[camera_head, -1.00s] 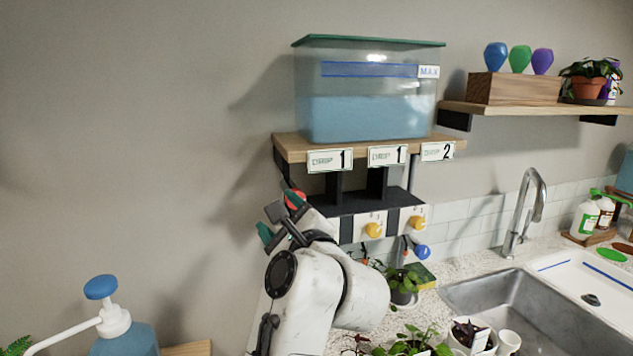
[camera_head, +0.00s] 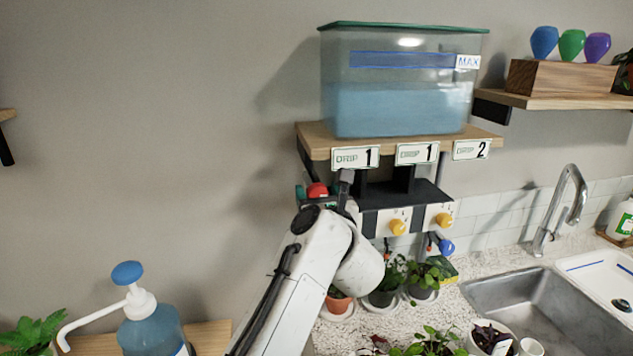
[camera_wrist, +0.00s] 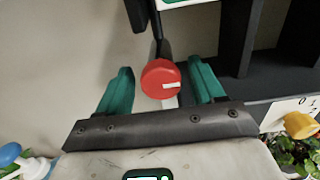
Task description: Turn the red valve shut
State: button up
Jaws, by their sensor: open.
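The red valve (camera_head: 317,190) is a round knob under the left end of the wooden shelf, partly covered by my gripper. In the wrist view the red knob (camera_wrist: 160,79) has a white mark pointing to the right. My gripper (camera_wrist: 161,74) is open, with one green finger on each side of the knob. A gap shows between the knob and each finger, so I see no contact. In the head view my gripper (camera_head: 323,190) is at the knob, mostly hidden by my wrist.
A blue water tank (camera_head: 400,105) stands on the shelf above. Yellow knobs (camera_head: 397,227) and a blue knob (camera_head: 446,246) are to the right. Potted plants (camera_head: 384,291) stand below, beside a sink (camera_head: 520,300). A pump bottle (camera_head: 150,325) is at lower left.

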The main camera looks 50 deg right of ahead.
jog(key=shift+x, duration=1.35)
jog(key=c, duration=1)
jog(key=shift+o, duration=0.2)
